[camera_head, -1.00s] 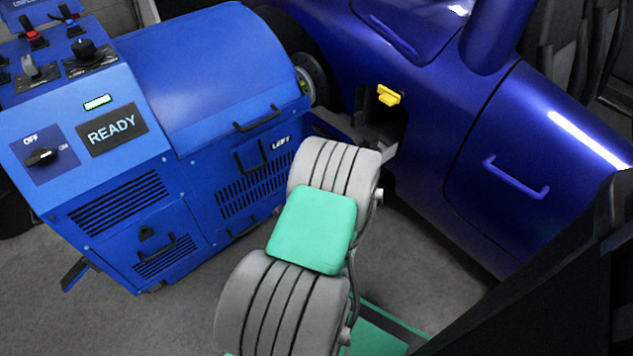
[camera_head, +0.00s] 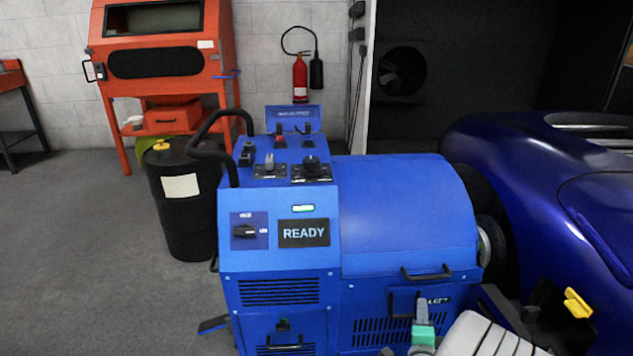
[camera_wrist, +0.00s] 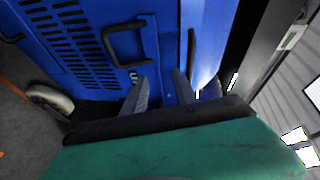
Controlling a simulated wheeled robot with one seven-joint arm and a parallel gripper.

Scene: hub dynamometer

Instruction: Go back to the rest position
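My gripper (camera_head: 422,308) is at the lower middle right of the head view, in front of the blue dynamometer (camera_head: 405,215). My grey and white arm shows below and right of it. In the wrist view my gripper (camera_wrist: 158,84) has its two grey fingers apart, with nothing held between them. The blue machine's side with a black handle (camera_wrist: 125,42) lies beyond the fingertips. I cannot tell the exact gap to it. The panel's display (camera_head: 304,233) reads READY.
The blue car (camera_head: 560,185) stands close on the right, with a yellow part (camera_head: 577,304) low on it. A black drum (camera_head: 187,205), an orange cabinet (camera_head: 160,60) and a fire extinguisher (camera_head: 300,78) are behind. Open floor (camera_head: 85,240) lies at left.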

